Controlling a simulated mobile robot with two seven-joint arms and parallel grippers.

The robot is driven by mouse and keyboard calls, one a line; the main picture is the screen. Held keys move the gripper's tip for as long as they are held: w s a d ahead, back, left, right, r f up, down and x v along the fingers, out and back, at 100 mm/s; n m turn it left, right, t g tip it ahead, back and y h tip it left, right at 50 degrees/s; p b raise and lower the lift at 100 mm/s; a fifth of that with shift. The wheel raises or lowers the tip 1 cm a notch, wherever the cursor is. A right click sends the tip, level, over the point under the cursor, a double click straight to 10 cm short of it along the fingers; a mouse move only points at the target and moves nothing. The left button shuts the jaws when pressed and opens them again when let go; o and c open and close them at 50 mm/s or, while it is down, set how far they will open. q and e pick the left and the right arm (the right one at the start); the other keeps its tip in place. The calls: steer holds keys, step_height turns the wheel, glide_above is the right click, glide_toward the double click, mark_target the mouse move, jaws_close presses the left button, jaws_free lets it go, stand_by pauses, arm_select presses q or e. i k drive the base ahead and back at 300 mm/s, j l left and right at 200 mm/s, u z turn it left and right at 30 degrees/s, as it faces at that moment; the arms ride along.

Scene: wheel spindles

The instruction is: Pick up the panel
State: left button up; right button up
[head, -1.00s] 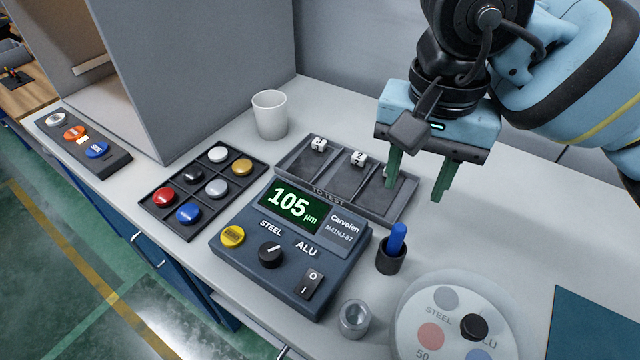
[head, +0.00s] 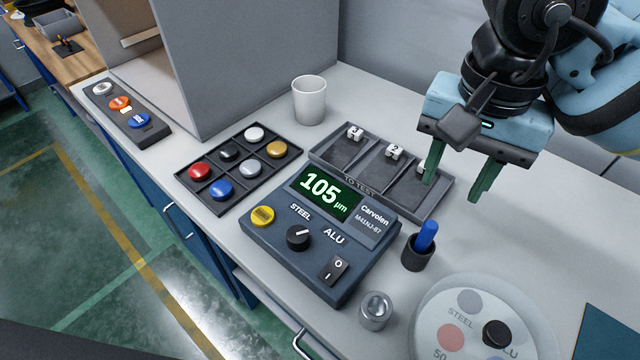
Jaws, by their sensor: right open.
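My right gripper (head: 453,190) is open and empty, its two green fingers pointing down over the right end of the grey "TO TEST" tray (head: 432,211). The left finger overlaps the tray's right compartment in the picture, and the right finger is over bare table. The tray has three compartments with small white numbered tags at their back. Flat dark grey surfaces show in the compartments, but I cannot tell whether a loose panel lies there. The right compartment is partly hidden by the finger. My left gripper is not in view.
A gauge (head: 318,236) reading 105 µm stands in front of the tray. Around it are a button tray (head: 206,203), a white cup (head: 310,100), a blue-topped holder (head: 419,249), a metal ring (head: 375,311) and a round plate (head: 440,325).

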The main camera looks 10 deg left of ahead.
mark_target(379, 173)
steer(key=k, duration=1)
